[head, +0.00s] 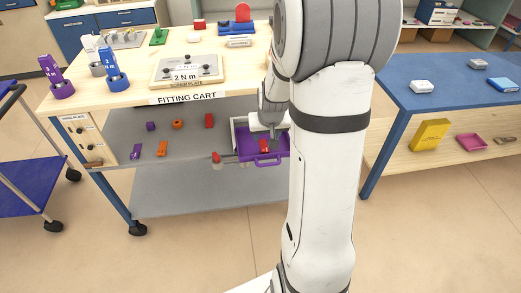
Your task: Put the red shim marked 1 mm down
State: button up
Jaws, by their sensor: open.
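My gripper (267,137) points down over a purple tray (268,160) on the cart's grey shelf, and its jaws are open. A small red piece (264,146) lies in the tray just below the fingertips; it may be the red shim, but no marking can be read. Whether the fingertips touch it cannot be told. My arm hides the right part of the tray. Another red piece (209,120) lies on the shelf to the left, also with no readable marking.
Small orange and purple pieces lie on the shelf at left, with bare shelf (190,145) between them and the tray. The cart top (130,75) overhangs the shelf. A blue table (440,95) stands right.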

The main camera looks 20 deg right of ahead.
jog(key=s+a+r+n+g, duration=0.1)
jog(key=s+a+r, duration=0.2)
jog(key=s, duration=0.3)
jog(key=s+a+r+n+g, duration=0.1)
jog(key=s+a+r, duration=0.2)
jog(key=s+a, duration=0.3)
jog(key=s+a+r+n+y, duration=0.1)
jog(key=s+a+r, duration=0.2)
jog(key=s+a, duration=0.2)
jog(key=s, duration=0.3)
jog(key=shift+s+a+r+g, duration=0.15)
jog(key=shift+s+r+g, duration=0.05)
jog(key=shift+g, duration=0.2)
notch_tip(320, 180, up, 21)
jog(key=t+p, duration=0.1)
jog(key=p, duration=1.7)
jog(key=shift+p, duration=0.4)
